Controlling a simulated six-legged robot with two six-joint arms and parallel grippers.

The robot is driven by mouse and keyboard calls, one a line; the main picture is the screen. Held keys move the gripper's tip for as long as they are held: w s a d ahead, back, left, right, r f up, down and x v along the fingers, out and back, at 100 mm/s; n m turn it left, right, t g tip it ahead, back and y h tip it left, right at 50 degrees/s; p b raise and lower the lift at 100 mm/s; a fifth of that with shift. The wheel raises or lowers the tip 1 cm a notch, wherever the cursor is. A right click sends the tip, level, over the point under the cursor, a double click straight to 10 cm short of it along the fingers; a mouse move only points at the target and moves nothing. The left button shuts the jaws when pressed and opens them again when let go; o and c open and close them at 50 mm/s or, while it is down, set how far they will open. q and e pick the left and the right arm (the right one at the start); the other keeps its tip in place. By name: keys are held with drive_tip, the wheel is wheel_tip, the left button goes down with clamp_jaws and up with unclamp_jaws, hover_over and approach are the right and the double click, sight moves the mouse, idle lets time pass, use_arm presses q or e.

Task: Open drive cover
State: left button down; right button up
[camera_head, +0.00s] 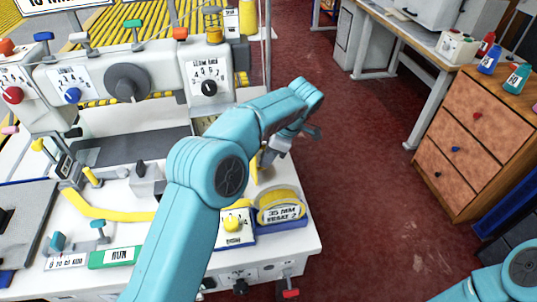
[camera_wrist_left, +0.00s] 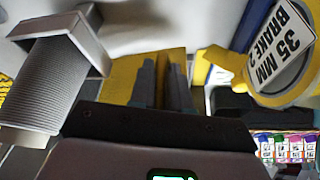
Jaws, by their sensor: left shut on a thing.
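My left gripper (camera_head: 268,158) is at the right end of the white machine, with its arm reaching across the front. In the left wrist view its two fingers (camera_wrist_left: 166,82) are close together against a yellow panel (camera_wrist_left: 122,76), which looks like the drive cover. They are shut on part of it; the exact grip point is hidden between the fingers. In the head view only a narrow yellow strip (camera_head: 254,171) shows beside the gripper, and my arm hides the rest. My right gripper is out of view; only part of that arm shows at bottom right.
A yellow roll labelled 35 MM (camera_head: 280,206) sits in a blue holder close to the gripper. A ribbed grey cylinder (camera_wrist_left: 50,82) is left of the fingers in the wrist view. Red floor (camera_head: 350,210) lies open between the machine and a wooden drawer cabinet (camera_head: 480,130).

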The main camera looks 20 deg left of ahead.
use_arm(q)
drive_tip(key=c, duration=1.4)
unclamp_jaws()
drive_tip(key=shift+a+r, duration=0.15)
drive_tip(key=shift+r, duration=0.05)
drive_tip(key=shift+o, duration=1.2)
drive_tip(key=shift+a, duration=0.1)
drive_tip(key=shift+f, duration=0.1)
drive_tip(key=shift+w+d+r, duration=0.1)
drive_tip(key=shift+d+r, duration=0.15)
drive_tip(key=p+v, duration=1)
drive_tip(key=v, duration=0.5)
drive_tip(key=shift+d+r+p, duration=0.15)
drive_tip(key=shift+r+p, duration=0.25)
